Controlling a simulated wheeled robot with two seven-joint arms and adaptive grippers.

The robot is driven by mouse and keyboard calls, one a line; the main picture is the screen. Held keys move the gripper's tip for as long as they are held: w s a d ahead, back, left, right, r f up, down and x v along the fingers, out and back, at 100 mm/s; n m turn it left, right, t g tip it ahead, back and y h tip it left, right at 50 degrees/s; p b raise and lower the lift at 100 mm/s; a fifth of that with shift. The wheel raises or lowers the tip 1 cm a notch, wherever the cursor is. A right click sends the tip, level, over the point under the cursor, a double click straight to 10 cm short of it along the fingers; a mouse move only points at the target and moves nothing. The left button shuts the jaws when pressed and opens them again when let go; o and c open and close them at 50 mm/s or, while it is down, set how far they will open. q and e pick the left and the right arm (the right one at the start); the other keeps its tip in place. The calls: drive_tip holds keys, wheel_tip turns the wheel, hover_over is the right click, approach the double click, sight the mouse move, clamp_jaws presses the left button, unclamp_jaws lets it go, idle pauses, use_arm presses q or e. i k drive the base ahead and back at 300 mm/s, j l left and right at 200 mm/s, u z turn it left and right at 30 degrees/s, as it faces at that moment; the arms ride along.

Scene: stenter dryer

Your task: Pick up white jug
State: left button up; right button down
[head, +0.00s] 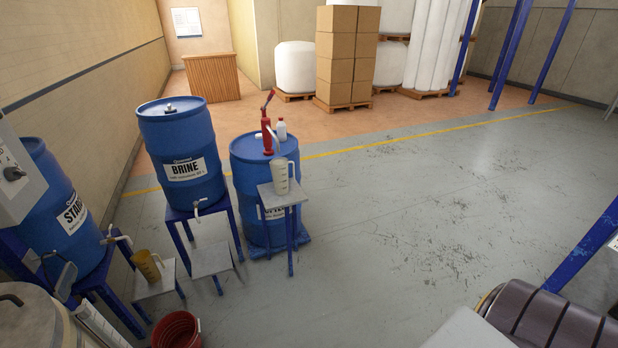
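A white jug (281,177), off-white with dark marks on its side and a handle on its right, stands upright on a small grey-topped stand (284,196) with blue legs. The stand is in front of a blue drum (246,191) that carries a red hand pump (267,134) and a small white bottle with a red cap (281,130). A second, yellow-brown jug (146,265) sits on a low stand at the lower left. Neither of my grippers shows in the head view.
Another tilted blue drum (55,205) is at far left. A red bucket (177,331) is on the floor. Dark rollers (550,318) are at lower right. Open floor (400,215) lies right of the jug.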

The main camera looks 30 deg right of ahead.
sight(284, 176)
drive_tip(key=z, duration=0.85)
